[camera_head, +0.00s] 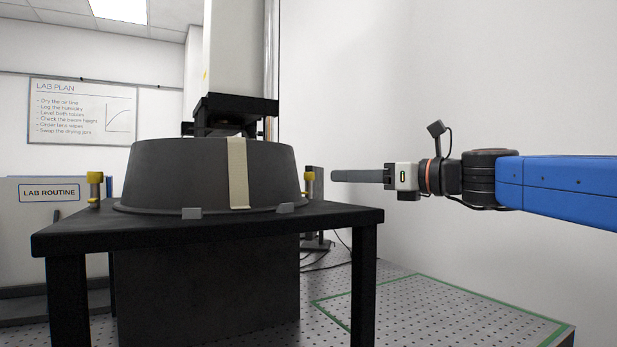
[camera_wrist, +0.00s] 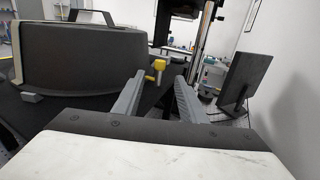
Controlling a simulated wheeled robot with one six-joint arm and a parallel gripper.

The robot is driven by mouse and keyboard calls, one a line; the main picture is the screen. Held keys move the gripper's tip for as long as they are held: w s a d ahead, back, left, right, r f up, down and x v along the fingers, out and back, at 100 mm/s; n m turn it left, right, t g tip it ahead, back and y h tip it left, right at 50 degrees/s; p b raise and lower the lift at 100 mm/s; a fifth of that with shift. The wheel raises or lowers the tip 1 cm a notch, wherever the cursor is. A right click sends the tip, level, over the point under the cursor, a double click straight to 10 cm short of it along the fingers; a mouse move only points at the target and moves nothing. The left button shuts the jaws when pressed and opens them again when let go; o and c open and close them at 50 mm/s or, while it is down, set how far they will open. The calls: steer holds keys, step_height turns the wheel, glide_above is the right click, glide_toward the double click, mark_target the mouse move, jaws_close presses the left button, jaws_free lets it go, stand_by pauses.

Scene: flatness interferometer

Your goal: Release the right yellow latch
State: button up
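The right yellow latch (camera_head: 309,178) stands at the right edge of the black table, close beside the dark round cover (camera_head: 185,170). In the wrist view the latch (camera_wrist: 157,68) shows a yellow knob and stem just beyond the fingertips, between their lines. My gripper (camera_head: 334,176) points left at the latch from the right, at about its height, with a small gap between. In the wrist view the two grey fingers of my gripper (camera_wrist: 159,82) stand apart with nothing between them. A second yellow latch (camera_head: 94,187) stands at the table's left side.
The black table (camera_head: 210,231) carries the cover, which has a beige strap (camera_head: 238,173) and grey clips (camera_head: 192,213) at its rim. A dark upright panel (camera_wrist: 247,78) stands right of the fingers in the wrist view. Open space lies right of the table.

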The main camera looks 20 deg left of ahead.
mark_target(313, 176)
steer(key=x, duration=1.1)
steer(key=shift+w+a, duration=0.1)
steer(key=shift+a, duration=0.25)
jaws_close()
